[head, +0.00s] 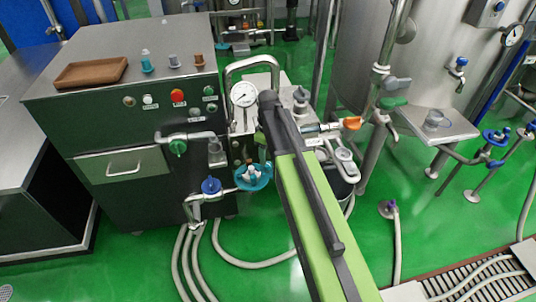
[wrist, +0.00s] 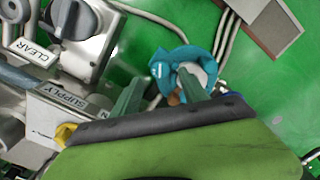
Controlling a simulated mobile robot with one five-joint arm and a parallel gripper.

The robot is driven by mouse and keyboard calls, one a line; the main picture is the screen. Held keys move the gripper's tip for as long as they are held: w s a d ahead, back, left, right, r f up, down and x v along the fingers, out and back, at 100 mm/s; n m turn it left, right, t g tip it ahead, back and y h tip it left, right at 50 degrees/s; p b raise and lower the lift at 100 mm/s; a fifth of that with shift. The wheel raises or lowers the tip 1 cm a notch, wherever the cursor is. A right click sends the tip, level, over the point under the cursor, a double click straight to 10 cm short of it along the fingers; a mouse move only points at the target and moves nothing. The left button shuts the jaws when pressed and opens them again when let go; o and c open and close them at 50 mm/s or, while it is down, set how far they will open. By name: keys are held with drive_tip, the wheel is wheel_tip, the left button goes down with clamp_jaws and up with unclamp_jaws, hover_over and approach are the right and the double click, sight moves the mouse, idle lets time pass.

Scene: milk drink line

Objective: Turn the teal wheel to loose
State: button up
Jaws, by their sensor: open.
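The teal wheel (head: 254,184) is mounted low on the front of the pipework, to the right of the dark cabinet. A white hub and brownish parts show at its middle. It also shows in the wrist view (wrist: 165,62), beyond my fingers. My gripper (wrist: 158,88) is open, with its two green fingers apart. The right finger overlaps the wheel's lower part in the picture; the left finger is left of it. I cannot tell whether either touches the wheel.
A blue valve wheel (head: 211,186) sits left of the teal one. A pressure gauge (head: 243,94) stands above. An orange handle (head: 352,123) is to the right. Hoses (head: 250,263) lie on the green floor.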

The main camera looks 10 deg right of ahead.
sight(268, 165)
wheel_tip(268, 165, up, 13)
drive_tip(key=p, duration=1.1)
drive_tip(key=shift+f, duration=0.1)
drive_tip(key=s+m, duration=0.9)
drive_tip(key=s, duration=0.5)
drive_tip(key=shift+s, duration=0.2)
